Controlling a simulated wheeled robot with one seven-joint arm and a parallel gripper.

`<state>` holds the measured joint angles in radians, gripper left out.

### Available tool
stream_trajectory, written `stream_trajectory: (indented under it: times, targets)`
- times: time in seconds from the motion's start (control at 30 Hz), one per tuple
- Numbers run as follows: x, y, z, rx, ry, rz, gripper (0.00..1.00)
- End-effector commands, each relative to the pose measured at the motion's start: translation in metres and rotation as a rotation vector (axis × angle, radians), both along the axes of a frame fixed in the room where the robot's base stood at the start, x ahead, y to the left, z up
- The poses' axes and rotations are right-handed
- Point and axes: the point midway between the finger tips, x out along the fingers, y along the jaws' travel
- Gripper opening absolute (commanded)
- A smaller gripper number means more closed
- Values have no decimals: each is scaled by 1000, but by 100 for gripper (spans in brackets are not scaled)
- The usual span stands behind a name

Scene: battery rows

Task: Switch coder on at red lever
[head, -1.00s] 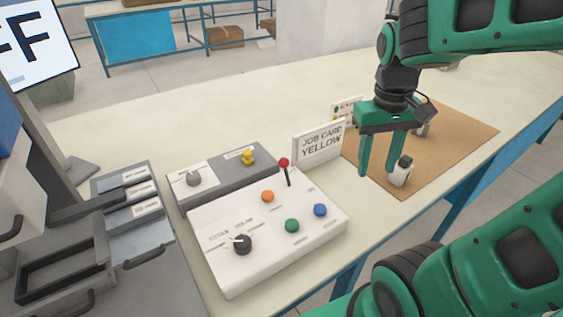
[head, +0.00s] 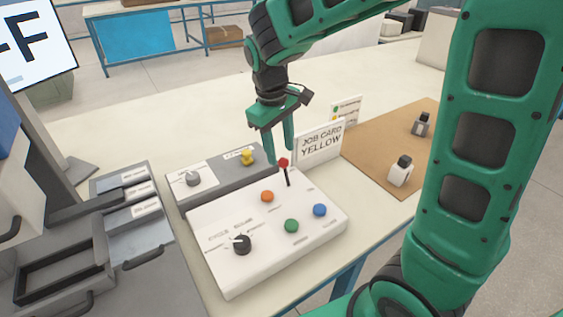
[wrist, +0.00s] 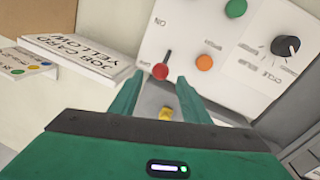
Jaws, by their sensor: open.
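The red lever (head: 284,163) stands up from the back right of the white control panel (head: 230,270), a red ball on a thin dark stem. My gripper (head: 279,150) is open and empty, pointing down just behind and above the lever, near the job card. In the wrist view the red lever (wrist: 160,71) shows just beyond the fingertips of my gripper (wrist: 157,82), nearer the left finger. I cannot tell whether a finger touches it. The screen (head: 35,45) at top left shows letters ending in F, partly cut off.
The panel has orange (head: 267,196), green (head: 292,226) and blue (head: 320,210) buttons and a black knob (head: 242,244). Behind it sits a grey box (head: 222,177) with a yellow knob (head: 247,158). The job card (head: 320,142) reads YELLOW. Two bottles stand on a brown mat (head: 385,135).

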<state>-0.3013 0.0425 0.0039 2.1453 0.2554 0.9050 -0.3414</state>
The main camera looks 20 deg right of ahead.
Motion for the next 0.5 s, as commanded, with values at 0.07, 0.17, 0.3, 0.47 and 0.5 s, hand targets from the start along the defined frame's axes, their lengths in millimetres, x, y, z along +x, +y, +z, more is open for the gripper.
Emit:
stream_trajectory:
  times: [0.07, 0.17, 0.3, 0.47, 0.5]
  targets:
    - [0, -2, -15, -1, 4, -1, 43]
    - [1, -5, -30, -1, 3, 0, 43]
    - [3, -7, -46, 0, 2, 0, 43]
    - [3, -8, -54, 0, 1, -1, 43]
    - [3, -8, -55, 0, 1, -1, 43]
